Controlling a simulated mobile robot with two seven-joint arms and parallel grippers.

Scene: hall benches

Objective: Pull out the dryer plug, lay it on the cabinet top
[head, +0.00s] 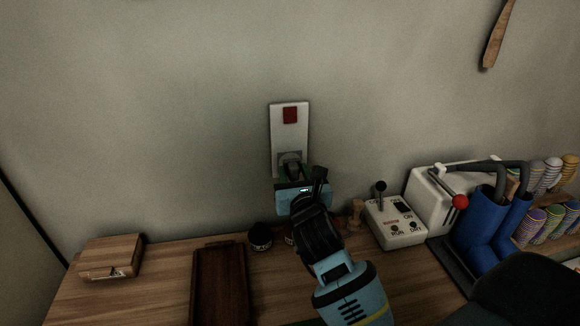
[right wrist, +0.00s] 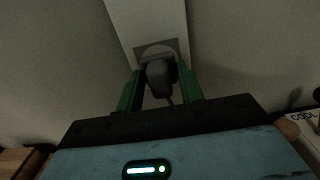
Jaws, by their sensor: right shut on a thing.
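The dark grey dryer plug (right wrist: 158,76) is at the grey socket (right wrist: 157,48) low on a white wall plate (head: 290,138) with a red switch (head: 290,115). My right gripper (head: 293,172) is shut on the plug, with a green finger on each side in the right wrist view (right wrist: 160,88). The plug looks seated against the socket; any small gap is hidden. A cord hangs below the plug. The wooden cabinet top (head: 165,284) lies below the wall plate. My left gripper is not in view.
On the cabinet top are a wooden box (head: 108,257), a dark brown tray (head: 220,286), a small dark jar (head: 260,237) and a white control box (head: 396,226) with a lever. A white machine, blue boots (head: 474,222) and striped rolls crowd the right. Bare wood shows left of the tray.

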